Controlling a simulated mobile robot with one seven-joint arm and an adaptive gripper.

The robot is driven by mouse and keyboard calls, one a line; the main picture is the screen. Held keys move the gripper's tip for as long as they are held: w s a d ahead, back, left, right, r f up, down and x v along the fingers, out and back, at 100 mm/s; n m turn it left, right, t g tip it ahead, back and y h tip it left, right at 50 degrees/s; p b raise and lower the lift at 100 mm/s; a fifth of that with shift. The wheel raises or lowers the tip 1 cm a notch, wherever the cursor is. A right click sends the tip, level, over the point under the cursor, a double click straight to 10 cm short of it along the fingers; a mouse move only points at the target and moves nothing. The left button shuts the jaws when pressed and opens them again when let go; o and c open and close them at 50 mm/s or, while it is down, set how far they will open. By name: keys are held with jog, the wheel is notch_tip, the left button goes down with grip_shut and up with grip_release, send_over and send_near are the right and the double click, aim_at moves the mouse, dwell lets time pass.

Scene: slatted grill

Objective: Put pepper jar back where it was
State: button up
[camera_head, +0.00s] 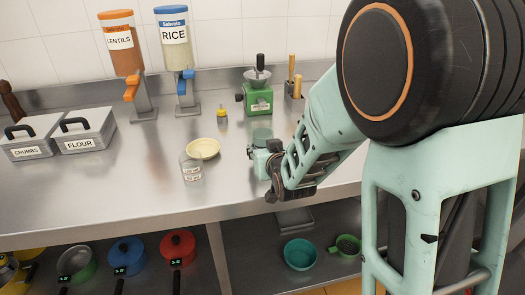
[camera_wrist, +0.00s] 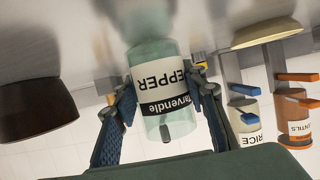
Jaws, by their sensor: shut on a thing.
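The pepper jar is a teal-tinted glass jar with a white and black label. In the wrist view the pepper jar (camera_wrist: 160,95) stands between the two fingers, with its label upside down in the picture. My gripper (camera_wrist: 160,105) is shut on its sides. In the head view my gripper (camera_head: 262,155) is over the middle of the steel counter, and what appears to be the jar's upper part (camera_head: 262,134) shows just behind it. The jar's lower part is hidden there. I cannot tell whether its base touches the counter.
A clear labelled jar (camera_head: 191,169) and a cream bowl (camera_head: 203,148) are left of my gripper. A green grinder (camera_head: 258,98) and small yellow bottle (camera_head: 222,117) stand behind. Dispensers and flour (camera_head: 85,135) and crumbs boxes are farther left. The front left counter is clear.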

jog(key=shift+f, duration=0.1)
jog(key=shift+f, duration=0.1)
jog(key=shift+f, duration=0.1)
jog(key=o, duration=1.4)
